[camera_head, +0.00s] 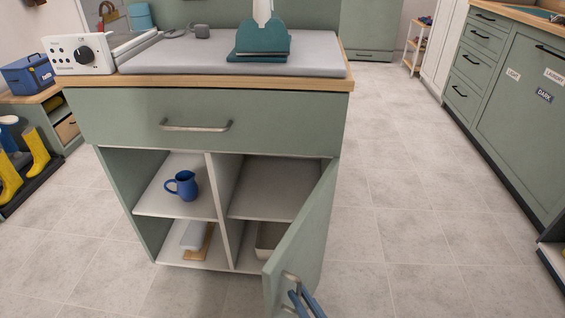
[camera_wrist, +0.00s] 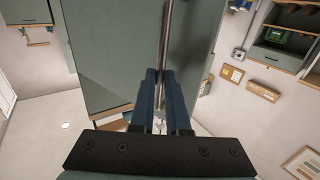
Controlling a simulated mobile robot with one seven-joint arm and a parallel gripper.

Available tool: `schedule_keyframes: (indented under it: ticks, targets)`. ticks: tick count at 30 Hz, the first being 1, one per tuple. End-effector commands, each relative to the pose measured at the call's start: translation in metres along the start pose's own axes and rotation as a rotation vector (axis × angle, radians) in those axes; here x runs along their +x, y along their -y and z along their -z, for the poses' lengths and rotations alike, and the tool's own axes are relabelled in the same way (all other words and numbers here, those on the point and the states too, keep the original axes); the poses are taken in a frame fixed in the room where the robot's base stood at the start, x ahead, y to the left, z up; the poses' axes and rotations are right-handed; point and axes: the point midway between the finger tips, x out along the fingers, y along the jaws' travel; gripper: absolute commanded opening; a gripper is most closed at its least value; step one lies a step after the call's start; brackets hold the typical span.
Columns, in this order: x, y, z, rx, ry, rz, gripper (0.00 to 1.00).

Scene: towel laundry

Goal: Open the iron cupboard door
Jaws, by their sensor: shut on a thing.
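The green iron cupboard (camera_head: 125,185) stands ahead with a padded top. Its door (camera_head: 308,225) is swung open on the right side, standing out toward me at an angle. The door's metal handle (camera_head: 291,277) is near its free edge, low in the head view. My gripper (camera_head: 300,297) is shut on this handle, with only its blue fingers showing at the bottom edge. In the wrist view the fingers (camera_wrist: 162,75) close around the long handle bar (camera_wrist: 166,35), in front of a green panel.
A blue mug (camera_head: 183,186) stands on the upper left shelf. A teal iron (camera_head: 260,42) stands on top. Yellow boots (camera_head: 35,150) are at left. Open floor (camera_head: 400,190) lies right of the door.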

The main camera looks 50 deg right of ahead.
Motion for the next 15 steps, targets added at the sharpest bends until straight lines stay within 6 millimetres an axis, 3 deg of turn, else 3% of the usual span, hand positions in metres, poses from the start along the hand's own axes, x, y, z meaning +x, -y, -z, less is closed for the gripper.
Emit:
schedule_keyframes:
  ticks: [1,15]
  targets:
    - [-0.008,-0.018,0.002,-0.004,0.015,-0.002,0.0]
    - [-0.062,-0.092,-0.001,-0.002,0.006,0.005,0.0]
